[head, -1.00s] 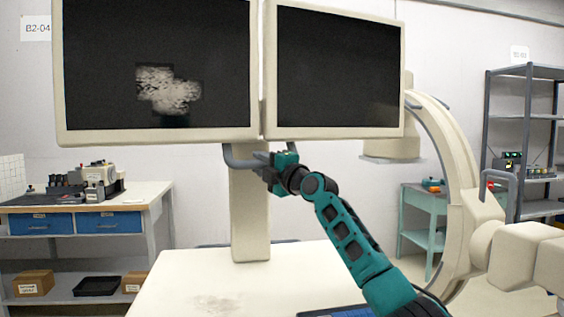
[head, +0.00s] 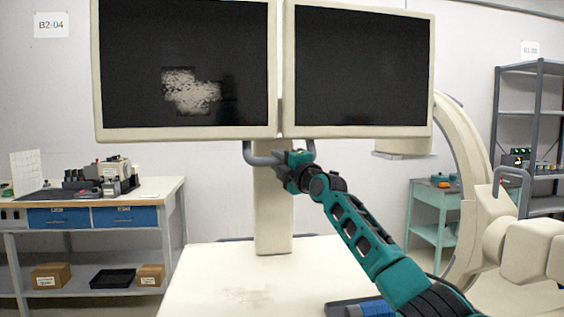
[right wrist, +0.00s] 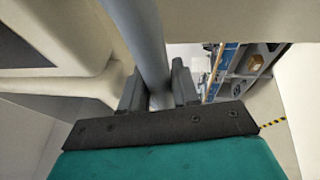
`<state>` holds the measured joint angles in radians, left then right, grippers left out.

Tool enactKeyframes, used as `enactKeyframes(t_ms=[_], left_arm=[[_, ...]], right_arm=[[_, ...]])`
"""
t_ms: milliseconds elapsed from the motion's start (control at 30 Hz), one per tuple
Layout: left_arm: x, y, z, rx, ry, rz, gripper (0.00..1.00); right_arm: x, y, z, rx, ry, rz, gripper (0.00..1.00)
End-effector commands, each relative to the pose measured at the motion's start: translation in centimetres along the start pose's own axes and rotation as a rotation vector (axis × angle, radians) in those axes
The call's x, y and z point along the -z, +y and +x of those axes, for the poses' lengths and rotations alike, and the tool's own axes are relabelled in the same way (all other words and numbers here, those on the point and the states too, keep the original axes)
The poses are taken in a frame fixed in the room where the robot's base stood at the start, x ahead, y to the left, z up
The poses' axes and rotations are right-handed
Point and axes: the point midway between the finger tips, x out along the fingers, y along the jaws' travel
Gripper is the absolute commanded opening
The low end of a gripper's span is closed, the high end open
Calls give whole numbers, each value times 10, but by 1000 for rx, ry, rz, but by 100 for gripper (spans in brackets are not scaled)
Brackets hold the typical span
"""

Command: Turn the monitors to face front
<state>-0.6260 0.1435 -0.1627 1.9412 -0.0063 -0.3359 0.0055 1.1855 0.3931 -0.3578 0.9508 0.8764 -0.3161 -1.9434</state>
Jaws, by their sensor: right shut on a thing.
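Two cream-framed monitors with dark screens stand side by side on a cream column (head: 272,205). The left monitor (head: 130,70) shows a pale grey patch of image; the right monitor (head: 365,70) is blank. Both screens face nearly straight toward me. A grey bar handle (head: 258,155) hangs below their lower edges, in front of the column. My right gripper (head: 284,160) is shut on this handle. In the right wrist view, the grey bar (right wrist: 143,40) runs between the two dark fingers (right wrist: 158,95). My left gripper is not in view.
A cart top (head: 215,285) with a smudge lies below the monitors. A workbench (head: 165,190) with blue drawers and devices stands left. A cream curved arm (head: 465,150), a teal table (head: 425,195) and a grey shelf (head: 530,112) stand right.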

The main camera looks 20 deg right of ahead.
Motion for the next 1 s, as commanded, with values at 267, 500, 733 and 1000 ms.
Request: enactKeyframes(t_ms=[267,500,733,1000], left_arm=[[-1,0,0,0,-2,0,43],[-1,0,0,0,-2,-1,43],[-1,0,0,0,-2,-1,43],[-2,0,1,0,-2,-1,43]], right_arm=[[9,-1,2,3,14,-1,0],[5,-1,1,2,9,-1,51],[3,0,0,0,5,0,51],[2,-1,-15,0,6,-3,51]])
